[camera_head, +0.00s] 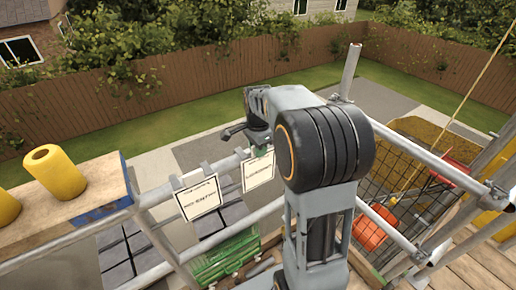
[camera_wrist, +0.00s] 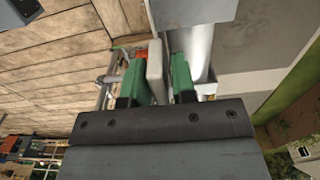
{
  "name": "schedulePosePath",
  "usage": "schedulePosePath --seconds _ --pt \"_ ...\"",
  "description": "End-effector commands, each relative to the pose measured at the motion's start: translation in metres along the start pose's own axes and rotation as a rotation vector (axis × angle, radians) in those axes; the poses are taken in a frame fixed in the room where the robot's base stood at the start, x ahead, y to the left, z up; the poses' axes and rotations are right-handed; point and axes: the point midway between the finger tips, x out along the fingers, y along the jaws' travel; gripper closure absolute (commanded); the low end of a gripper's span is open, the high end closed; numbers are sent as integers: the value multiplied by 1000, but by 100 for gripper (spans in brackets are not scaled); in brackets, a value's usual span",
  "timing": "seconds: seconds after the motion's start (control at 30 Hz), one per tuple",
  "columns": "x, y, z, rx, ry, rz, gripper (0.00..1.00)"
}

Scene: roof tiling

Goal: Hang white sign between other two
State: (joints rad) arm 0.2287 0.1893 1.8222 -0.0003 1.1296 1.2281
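A white sign lettered NO ENTRY (camera_head: 199,198) hangs from a grey metal rail (camera_head: 158,193) in the head view. To its right is a second white sign (camera_head: 258,172), its lettering too small to read surely. My gripper (camera_head: 260,150) is at the top edge of this second sign. In the wrist view, my gripper's green fingers (camera_wrist: 158,75) stand on either side of a pale grey-white piece (camera_wrist: 155,70). It lies close to the left finger, with a thin gap seeming to show at the right one. Whether it is gripped is unclear. No third sign shows; my arm hides the rail further right.
A wooden platform (camera_head: 105,188) with yellow rolls (camera_head: 54,172) is at the left. A green crate (camera_head: 226,257) and dark tiles (camera_head: 118,262) lie below the rail. Scaffold tubes and a mesh bin (camera_head: 428,150) are at the right.

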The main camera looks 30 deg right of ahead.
Motion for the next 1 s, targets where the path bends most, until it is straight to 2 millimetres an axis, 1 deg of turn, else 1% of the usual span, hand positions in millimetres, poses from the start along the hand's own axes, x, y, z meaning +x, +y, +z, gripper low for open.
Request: schedulePosePath --seconds 0.03,0.17,0.4,0.53,0.67,0.8,1.0 --pt "0 0 0 0 0 0 70" --pt "0 0 0 0 0 0 58" --pt "0 0 0 0 0 0 58" --pt "-9 0 0 0 1 -2 58" --pt "-30 0 0 0 2 -5 58" --pt "-60 0 0 0 2 -5 58" --pt "-99 -1 0 0 1 -3 58"
